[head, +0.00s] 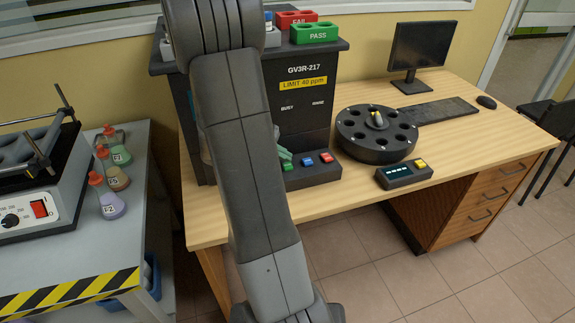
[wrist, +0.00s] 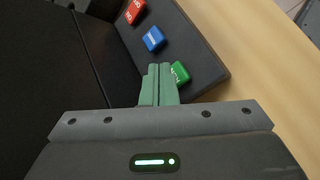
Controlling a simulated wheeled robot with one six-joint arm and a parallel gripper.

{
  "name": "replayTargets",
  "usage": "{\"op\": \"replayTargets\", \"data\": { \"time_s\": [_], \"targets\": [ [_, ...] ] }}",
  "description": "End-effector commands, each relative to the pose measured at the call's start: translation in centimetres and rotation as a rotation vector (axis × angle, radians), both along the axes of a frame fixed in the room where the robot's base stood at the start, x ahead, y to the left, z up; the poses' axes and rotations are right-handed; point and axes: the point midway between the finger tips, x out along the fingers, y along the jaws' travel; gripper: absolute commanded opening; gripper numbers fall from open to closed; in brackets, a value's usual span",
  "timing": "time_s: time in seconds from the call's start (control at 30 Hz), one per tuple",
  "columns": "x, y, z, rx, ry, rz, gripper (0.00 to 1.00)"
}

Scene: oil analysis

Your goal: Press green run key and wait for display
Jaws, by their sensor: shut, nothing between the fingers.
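The green run key (head: 288,167) is at the left end of the key panel at the foot of the dark GV3R-217 analyser (head: 303,110). In the wrist view the green key (wrist: 181,73) shows just right of the fingertips, partly covered by them. My gripper (head: 284,156) is shut and empty, its green fingers close to the key. In the wrist view my gripper (wrist: 160,70) points at the panel; I cannot tell whether it touches the key. A small unit with a lit display (head: 399,171) sits on the desk; its characters are too small to read.
A blue key (head: 307,161) and a red key (head: 326,157) are right of the green one. A round carousel (head: 377,151) stands to the right, before a monitor (head: 417,46). FAIL (head: 296,19) and PASS (head: 315,34) racks are on top of the analyser.

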Motion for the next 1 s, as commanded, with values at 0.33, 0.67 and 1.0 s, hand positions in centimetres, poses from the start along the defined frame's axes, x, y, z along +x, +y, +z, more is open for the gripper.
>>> {"op": "replayTargets", "data": {
  "time_s": [0.33,0.67,1.0],
  "targets": [
    [0.0,0.0,0.0,0.0,0.0,0.0,0.0],
    [0.0,0.0,-0.13,0.0,0.0,0.0,0.0],
    [0.0,0.01,-0.88,0.0,0.0,0.0,0.0]
  ]
}}
